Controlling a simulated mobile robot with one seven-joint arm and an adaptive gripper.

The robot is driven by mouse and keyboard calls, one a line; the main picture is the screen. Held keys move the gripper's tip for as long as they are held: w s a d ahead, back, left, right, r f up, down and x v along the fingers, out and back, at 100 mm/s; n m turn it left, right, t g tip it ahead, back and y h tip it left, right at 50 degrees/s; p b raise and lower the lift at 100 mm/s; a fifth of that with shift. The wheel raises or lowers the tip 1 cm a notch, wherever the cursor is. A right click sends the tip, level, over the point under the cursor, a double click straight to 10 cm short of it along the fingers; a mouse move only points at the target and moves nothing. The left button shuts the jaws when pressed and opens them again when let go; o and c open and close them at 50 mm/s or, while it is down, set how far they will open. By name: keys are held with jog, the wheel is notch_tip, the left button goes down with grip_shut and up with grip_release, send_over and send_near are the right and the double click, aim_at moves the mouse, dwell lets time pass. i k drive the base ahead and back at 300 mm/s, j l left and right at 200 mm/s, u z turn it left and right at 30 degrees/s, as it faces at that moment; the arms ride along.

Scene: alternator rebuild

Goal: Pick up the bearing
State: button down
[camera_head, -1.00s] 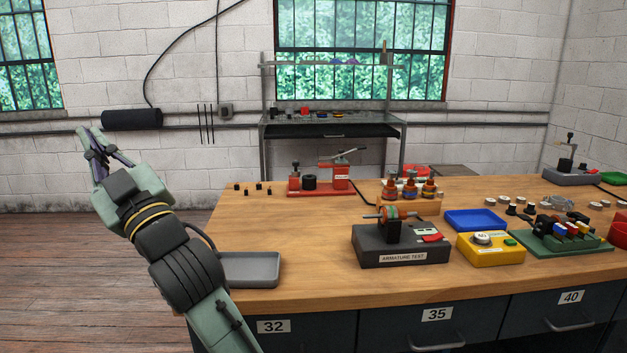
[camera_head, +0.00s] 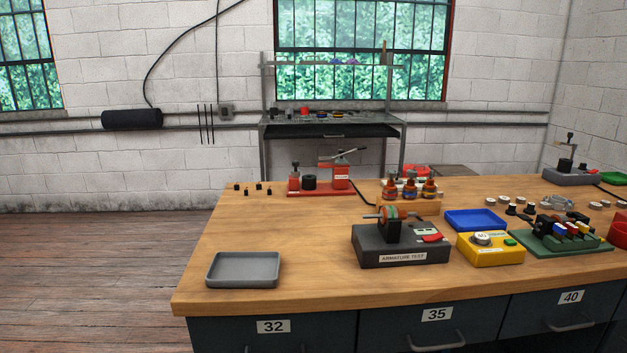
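I cannot tell for certain which thing is the bearing. Several small, pale, round parts (camera_head: 490,201) stand on the right rear of the bench in the head view and may include it; they are too small to tell. More pale round parts (camera_head: 595,205) lie farther right, beside silver metal pieces (camera_head: 562,203). My gripper is not in view, so its state and anything in it are hidden.
The wooden bench (camera_head: 310,255) holds an empty grey tray (camera_head: 243,284), a dark armature tester (camera_head: 385,251), a red press (camera_head: 340,178), a blue tray (camera_head: 476,219), a yellow meter box (camera_head: 490,256) and a green rack (camera_head: 540,243). The left middle is clear.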

aim_at(481, 238)
jog(key=i+l+z, duration=0.1)
jog(key=l, duration=0.3)
jog(key=i+l+z, duration=0.1)
jog(key=l, duration=0.25)
jog(key=i+l, duration=0.15)
jog(key=l, duration=0.2)
jog(key=i+l+z, duration=0.15)
jog(key=l, duration=0.25)
